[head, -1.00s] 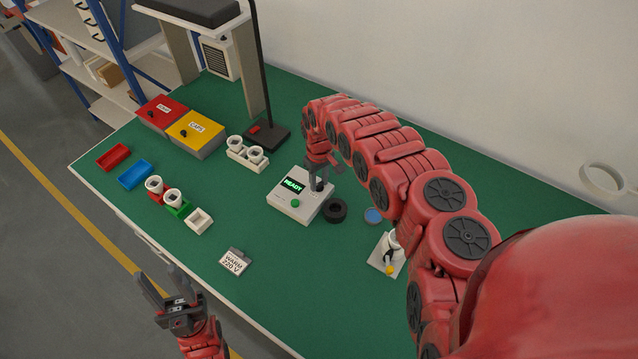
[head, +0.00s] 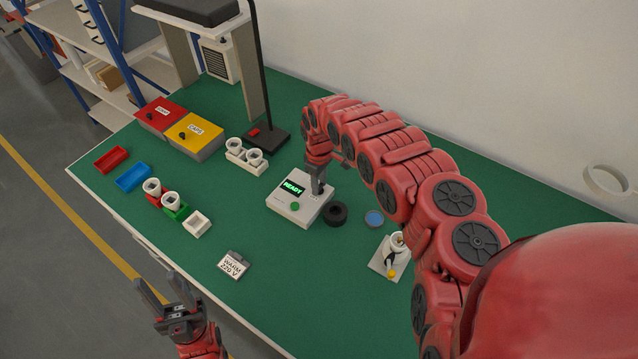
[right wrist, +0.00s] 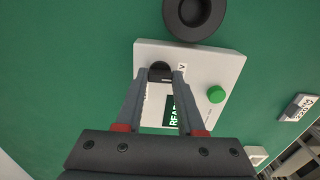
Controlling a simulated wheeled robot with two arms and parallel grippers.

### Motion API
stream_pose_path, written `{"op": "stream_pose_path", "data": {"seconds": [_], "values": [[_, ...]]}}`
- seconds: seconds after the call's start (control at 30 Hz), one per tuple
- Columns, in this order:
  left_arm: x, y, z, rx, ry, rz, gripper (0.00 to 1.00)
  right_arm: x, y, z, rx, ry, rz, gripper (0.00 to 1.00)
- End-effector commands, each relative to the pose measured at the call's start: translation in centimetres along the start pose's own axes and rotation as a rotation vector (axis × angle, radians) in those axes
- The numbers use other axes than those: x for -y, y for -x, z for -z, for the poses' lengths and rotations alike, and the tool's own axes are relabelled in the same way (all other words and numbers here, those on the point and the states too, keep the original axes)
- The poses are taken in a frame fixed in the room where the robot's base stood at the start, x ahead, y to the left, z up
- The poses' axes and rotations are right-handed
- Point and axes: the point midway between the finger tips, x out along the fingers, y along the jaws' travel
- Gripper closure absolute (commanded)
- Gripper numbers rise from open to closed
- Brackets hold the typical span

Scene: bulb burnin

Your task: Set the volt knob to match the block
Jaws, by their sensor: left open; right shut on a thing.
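The white tester box (head: 296,206) stands on the green table with a lit screen reading READY (head: 293,187) and a green button (head: 295,206). In the right wrist view its black volt knob (right wrist: 160,72) sits between the fingertips of my right gripper (right wrist: 161,76), which is shut on it from above. The knob's setting cannot be read. The block (head: 233,265) lies left of the box and reads WARM 220 V; it also shows in the right wrist view (right wrist: 298,107). My left gripper (head: 163,295) is open and empty by the table's front edge.
A black ring (head: 335,213) lies close beside the box. A white stand (head: 390,256), white cups in holders (head: 246,152), small coloured trays (head: 133,177) and red and yellow boxes (head: 195,136) stand around. The table between block and box is clear.

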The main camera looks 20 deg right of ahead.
Motion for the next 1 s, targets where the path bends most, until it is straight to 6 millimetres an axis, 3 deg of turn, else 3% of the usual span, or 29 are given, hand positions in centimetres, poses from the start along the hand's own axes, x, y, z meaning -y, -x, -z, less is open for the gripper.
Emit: {"op": "stream_pose_path", "data": {"seconds": [0.17,0.2,0.37,0.77,1.0], "values": [[0.0,0.0,0.0,0.000,0.000,0.000,0.54,-0.1,0.1,0.0,-0.001,0.001,-0.002,1.00],[0.0,0.0,0.0,0.000,0.000,0.000,0.54,-0.1,0.1,0.0,-0.001,0.001,-0.002,0.61],[0.0,0.0,0.0,0.000,0.000,0.000,0.54,-0.1,0.0,0.0,-0.001,0.001,-0.002,0.32],[0.0,0.1,0.0,0.000,0.000,0.000,0.54,-0.1,0.5,0.1,-0.001,0.001,-0.002,0.32],[0.0,0.8,-0.1,0.000,0.000,0.000,0.54,-0.1,3.3,0.0,0.001,0.001,-0.005,0.32]]}}
